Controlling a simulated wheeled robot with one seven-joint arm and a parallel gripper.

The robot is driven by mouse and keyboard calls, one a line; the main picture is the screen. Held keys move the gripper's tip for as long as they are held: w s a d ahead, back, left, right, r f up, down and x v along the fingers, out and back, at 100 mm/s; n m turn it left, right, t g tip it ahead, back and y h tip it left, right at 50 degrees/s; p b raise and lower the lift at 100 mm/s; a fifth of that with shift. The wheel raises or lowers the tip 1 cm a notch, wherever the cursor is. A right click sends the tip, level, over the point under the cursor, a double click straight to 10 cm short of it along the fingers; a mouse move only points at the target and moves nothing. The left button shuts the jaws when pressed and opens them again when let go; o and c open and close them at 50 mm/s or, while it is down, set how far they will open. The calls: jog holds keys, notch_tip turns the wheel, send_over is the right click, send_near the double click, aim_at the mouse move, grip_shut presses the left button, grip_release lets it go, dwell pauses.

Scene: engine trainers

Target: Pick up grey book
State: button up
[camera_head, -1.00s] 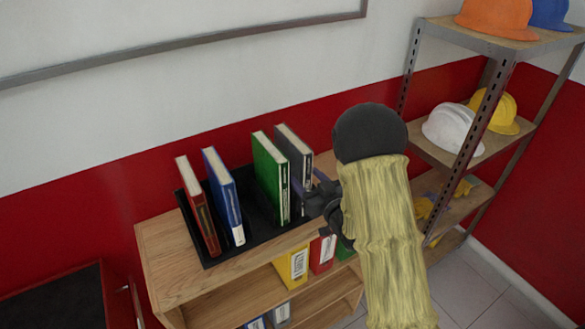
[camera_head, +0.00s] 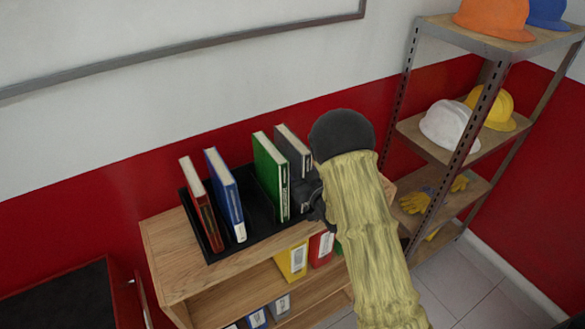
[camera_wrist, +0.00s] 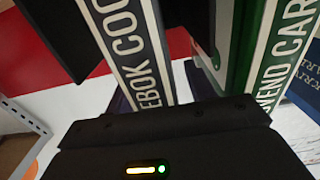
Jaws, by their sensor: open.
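The grey book (camera_head: 291,146) stands upright at the right end of a black tray (camera_head: 262,233) on the wooden shelf unit. In the wrist view its lettered spine (camera_wrist: 128,50) is very close, just beyond my gripper's body. My gripper (camera_head: 302,192) is open and right at the lower part of the grey book's spine, hiding that part in the head view. Contact with the book cannot be made out. The green book (camera_head: 270,175) stands just to the left, and its spine also shows close by in the wrist view (camera_wrist: 285,50).
A red book (camera_head: 203,208) and a blue book (camera_head: 225,195) stand further left in the tray. Yellow and red binders (camera_head: 293,262) sit on the shelf below. A metal rack (camera_head: 465,150) with helmets stands to the right. A wall is behind.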

grip_shut()
jog(key=shift+r, duration=0.1)
jog(key=shift+w, duration=0.1)
dwell(0.4)
jog(key=shift+r, duration=0.5)
notch_tip(320, 180, up, 17)
jog(key=b, duration=0.4)
jog(key=shift+b, duration=0.35)
